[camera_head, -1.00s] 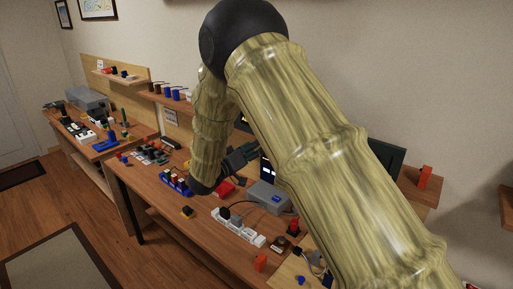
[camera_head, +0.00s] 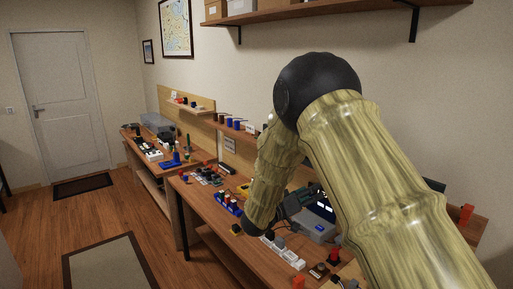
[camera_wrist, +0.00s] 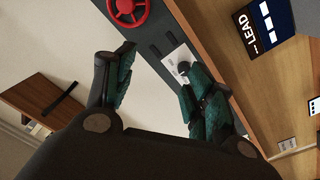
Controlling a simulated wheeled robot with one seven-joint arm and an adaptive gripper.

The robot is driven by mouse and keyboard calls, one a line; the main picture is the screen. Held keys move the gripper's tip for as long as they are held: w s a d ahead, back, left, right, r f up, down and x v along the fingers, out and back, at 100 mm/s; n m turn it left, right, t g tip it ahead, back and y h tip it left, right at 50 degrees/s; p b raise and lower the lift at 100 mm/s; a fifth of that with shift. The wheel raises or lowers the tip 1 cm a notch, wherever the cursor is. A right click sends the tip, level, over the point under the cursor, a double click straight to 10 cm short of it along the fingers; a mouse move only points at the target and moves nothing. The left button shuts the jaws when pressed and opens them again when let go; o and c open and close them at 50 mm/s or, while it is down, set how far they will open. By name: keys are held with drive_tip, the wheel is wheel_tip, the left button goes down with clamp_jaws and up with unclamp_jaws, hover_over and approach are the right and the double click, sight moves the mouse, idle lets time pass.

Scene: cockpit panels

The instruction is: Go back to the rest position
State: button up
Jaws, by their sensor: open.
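My gripper (camera_wrist: 160,88) shows in the wrist view with its two dark, green-padded fingers spread apart and nothing between them. In the head view my arm reaches over the workbench (camera_head: 208,226), and the gripper itself is mostly hidden behind the arm. In the wrist view a grey panel with a red handwheel (camera_wrist: 127,9) and a white label (camera_wrist: 178,62) lies beyond the fingertips. A dark sign reading "LEAD" (camera_wrist: 262,25) is at the upper right.
The bench holds a grey box (camera_head: 306,228), a white power strip (camera_head: 284,251), blue bins (camera_head: 228,204) and small parts. A second bench stands farther back, near a white door (camera_head: 62,105). A shelf (camera_head: 330,12) hangs above. Open floor lies at the left.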

drive_tip(key=s+d+f+n+y, duration=0.3)
drive_tip(key=s+f, duration=0.4)
drive_tip(key=f, duration=0.8)
drive_tip(key=s+d+f+n+y, duration=0.15)
drive_tip(key=s+f+y, duration=0.45)
drive_tip(key=f, duration=0.8)
drive_tip(key=s+d+f+g+y, duration=0.1)
drive_tip(key=s+f+g+y, duration=0.15)
drive_tip(key=s+f, duration=0.55)
drive_tip(key=s+d+f+g+y, duration=0.1)
drive_tip(key=s+f+g, duration=0.3)
drive_tip(key=s, duration=0.8)
drive_tip(key=s+a+f+g+y, duration=0.1)
drive_tip(key=s+f+g, duration=0.1)
drive_tip(key=s, duration=1)
drive_tip(key=s+f+g+y, duration=0.1)
drive_tip(key=s+f+g, duration=0.1)
drive_tip(key=s, duration=1)
wheel_tip(320, 180, down, 9)
drive_tip(key=s+b, duration=0.1)
drive_tip(key=b, duration=0.8)
drive_tip(key=shift+a+m, duration=0.2)
drive_tip(key=shift+m, duration=0.25)
